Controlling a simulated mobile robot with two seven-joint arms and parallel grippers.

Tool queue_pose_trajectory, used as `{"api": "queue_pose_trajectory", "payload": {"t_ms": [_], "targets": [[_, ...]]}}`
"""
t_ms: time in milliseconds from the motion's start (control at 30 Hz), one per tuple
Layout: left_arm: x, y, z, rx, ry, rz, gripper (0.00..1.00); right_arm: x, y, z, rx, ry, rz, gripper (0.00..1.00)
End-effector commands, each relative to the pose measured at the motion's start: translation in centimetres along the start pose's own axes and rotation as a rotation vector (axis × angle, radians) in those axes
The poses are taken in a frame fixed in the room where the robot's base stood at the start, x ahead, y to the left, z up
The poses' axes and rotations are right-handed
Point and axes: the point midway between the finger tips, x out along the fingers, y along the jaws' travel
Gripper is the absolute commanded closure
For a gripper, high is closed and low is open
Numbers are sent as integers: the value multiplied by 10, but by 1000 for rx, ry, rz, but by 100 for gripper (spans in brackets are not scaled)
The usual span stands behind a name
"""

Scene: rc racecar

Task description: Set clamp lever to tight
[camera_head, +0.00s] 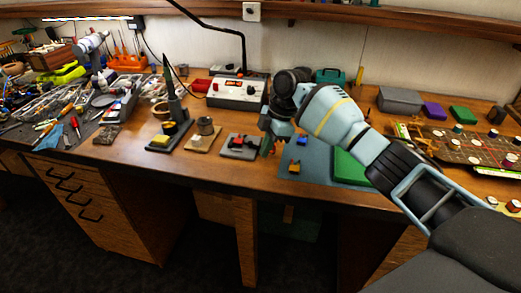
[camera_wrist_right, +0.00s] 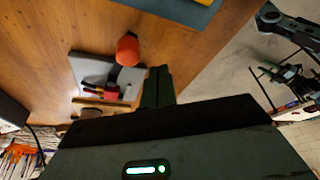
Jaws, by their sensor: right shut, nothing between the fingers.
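A small grey plate (camera_head: 240,146) with a dark fixture on it lies near the front edge of the bench in the head view. In the right wrist view the grey plate (camera_wrist_right: 92,68) carries a dark clamp-like part with a small red piece (camera_wrist_right: 110,91). A rounded orange-red knob (camera_wrist_right: 127,50), which looks like the lever's handle, stands at its edge. My right gripper (camera_head: 268,147) is shut and empty, just right of the plate. Its closed fingers (camera_wrist_right: 158,84) show beside the fixture, close to the knob; contact cannot be told. My left gripper is not in view.
A white control box (camera_head: 237,94) stands behind the plate. A wooden block with a metal cup (camera_head: 205,126) and a black-and-yellow stand (camera_head: 170,133) are to its left. A blue mat (camera_head: 318,160) with a green block (camera_head: 350,167) lies to the right, under my right arm.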

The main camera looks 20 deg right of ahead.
Motion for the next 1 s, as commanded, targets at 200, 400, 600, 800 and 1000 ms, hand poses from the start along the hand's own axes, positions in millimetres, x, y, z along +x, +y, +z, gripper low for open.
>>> {"api": "queue_pose_trajectory", "payload": {"t_ms": [200, 400, 600, 800, 1000], "targets": [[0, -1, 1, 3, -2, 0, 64, -3, 5, 12, 1, 1, -3, 100], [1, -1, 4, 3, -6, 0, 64, -6, 9, 20, 0, 1, -1, 100], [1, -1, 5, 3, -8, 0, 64, -8, 12, 24, 2, -1, 0, 100], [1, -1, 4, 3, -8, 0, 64, -9, 13, 27, 3, -3, 2, 100], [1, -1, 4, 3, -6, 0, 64, -10, 14, 28, 5, -5, 6, 100]]}}
